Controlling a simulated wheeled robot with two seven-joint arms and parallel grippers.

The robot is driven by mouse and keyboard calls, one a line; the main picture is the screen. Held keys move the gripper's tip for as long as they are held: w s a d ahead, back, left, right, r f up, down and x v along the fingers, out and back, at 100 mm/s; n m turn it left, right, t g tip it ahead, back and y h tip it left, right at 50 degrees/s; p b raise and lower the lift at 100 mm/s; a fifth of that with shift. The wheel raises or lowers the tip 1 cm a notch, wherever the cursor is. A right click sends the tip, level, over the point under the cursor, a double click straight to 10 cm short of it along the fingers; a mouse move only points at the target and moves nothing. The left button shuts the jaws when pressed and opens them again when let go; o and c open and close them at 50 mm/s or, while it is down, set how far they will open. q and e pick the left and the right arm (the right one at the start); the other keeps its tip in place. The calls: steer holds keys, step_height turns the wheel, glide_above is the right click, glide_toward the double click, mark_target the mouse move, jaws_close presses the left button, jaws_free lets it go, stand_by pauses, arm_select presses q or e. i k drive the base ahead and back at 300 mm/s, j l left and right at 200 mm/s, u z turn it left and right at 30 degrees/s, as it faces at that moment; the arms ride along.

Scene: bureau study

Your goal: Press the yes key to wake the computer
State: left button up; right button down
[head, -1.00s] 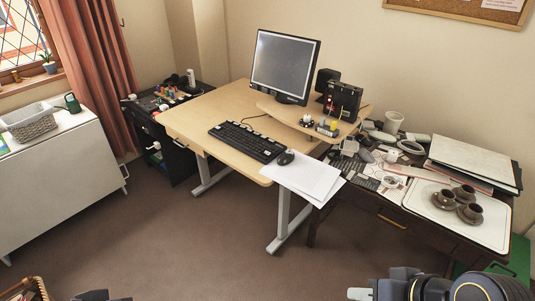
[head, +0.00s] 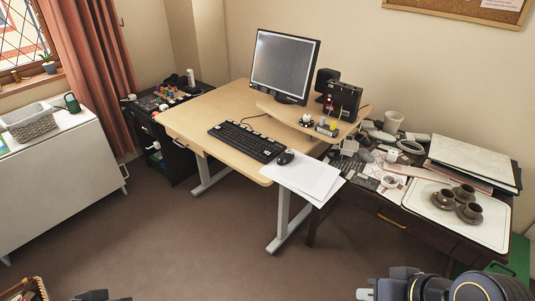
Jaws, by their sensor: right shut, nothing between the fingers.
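The computer's monitor (head: 285,64) stands upright at the back of the light wooden desk (head: 217,100), its screen a dull grey. A black keyboard (head: 247,141) lies near the desk's front edge; its keys are too small to read, so I cannot tell the yes key. A black mouse (head: 285,157) is just right of it. My right gripper (head: 365,294) is at the bottom edge, right of centre, shut and empty, far from the keyboard. A dark piece of my left arm or gripper (head: 97,296) just shows at the bottom left; its fingers cannot be made out.
White papers (head: 305,177) overhang the desk's front right corner. A cluttered dark side table on the right holds a white tray (head: 440,215) with brown cups (head: 467,201). A white cabinet (head: 60,185) stands left. The brown carpet (head: 190,245) before the desk is clear.

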mark_target(266, 153)
steer(key=i+l+u, duration=0.1)
steer(key=i, duration=0.7)
steer(key=i+l+u, duration=0.15)
steer(key=i, duration=0.6)
